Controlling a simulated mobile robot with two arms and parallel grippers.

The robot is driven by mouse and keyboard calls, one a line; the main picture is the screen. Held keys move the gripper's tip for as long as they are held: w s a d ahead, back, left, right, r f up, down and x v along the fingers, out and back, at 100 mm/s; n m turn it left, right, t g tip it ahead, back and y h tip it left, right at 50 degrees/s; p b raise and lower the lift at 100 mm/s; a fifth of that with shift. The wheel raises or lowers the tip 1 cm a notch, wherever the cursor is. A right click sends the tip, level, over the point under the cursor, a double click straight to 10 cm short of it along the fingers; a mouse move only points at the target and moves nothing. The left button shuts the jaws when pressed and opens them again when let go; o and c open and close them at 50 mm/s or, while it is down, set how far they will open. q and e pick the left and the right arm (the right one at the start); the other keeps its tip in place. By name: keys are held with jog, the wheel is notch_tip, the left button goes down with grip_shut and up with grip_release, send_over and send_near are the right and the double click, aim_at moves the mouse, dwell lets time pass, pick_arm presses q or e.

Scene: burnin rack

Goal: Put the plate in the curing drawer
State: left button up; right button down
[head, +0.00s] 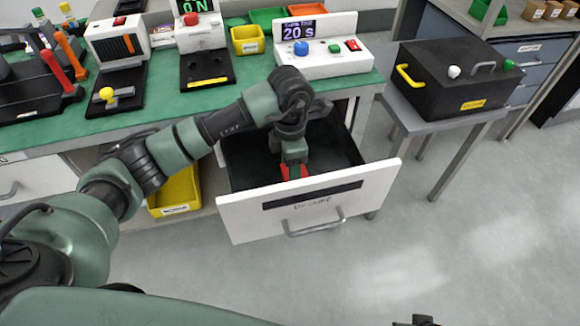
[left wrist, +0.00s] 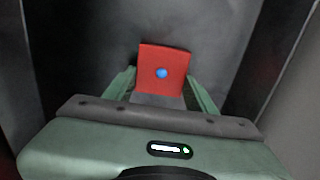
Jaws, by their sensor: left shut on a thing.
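The plate (left wrist: 150,58) is a red square with a blue dot in its middle, in the left wrist view. In the head view only a bit of its red (head: 303,171) shows beside my fingers. My left gripper (head: 293,163) points down inside the open drawer and is shut on the plate, with one green finger on each side of it. The curing drawer (head: 355,205) has a white front with a handle and a hand-written label, and a dark inside. Whether the plate touches the drawer floor cannot be told.
Above the drawer, the green bench (head: 150,130) carries a timer box (head: 340,62) reading 20 s and other devices. A yellow bin (head: 177,192) sits left of the drawer. A black box (head: 440,92) stands on a side table at right. The floor in front is clear.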

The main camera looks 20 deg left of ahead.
pick_arm(q)
jog(key=shift+f, duration=0.15)
jog(key=o, duration=1.3)
pick_arm(e)
jog(key=shift+r, duration=0.4)
pick_arm(q)
jog(key=shift+o, duration=0.2)
jog(key=shift+r, duration=0.35)
notch_tip(320, 180, up, 12)
jog(key=p, duration=0.1)
jog(key=shift+f+p, duration=0.15)
jog(key=shift+p, duration=0.2)
pick_arm(e)
notch_tip(320, 180, down, 7)
jog(key=shift+s+r, duration=0.2)
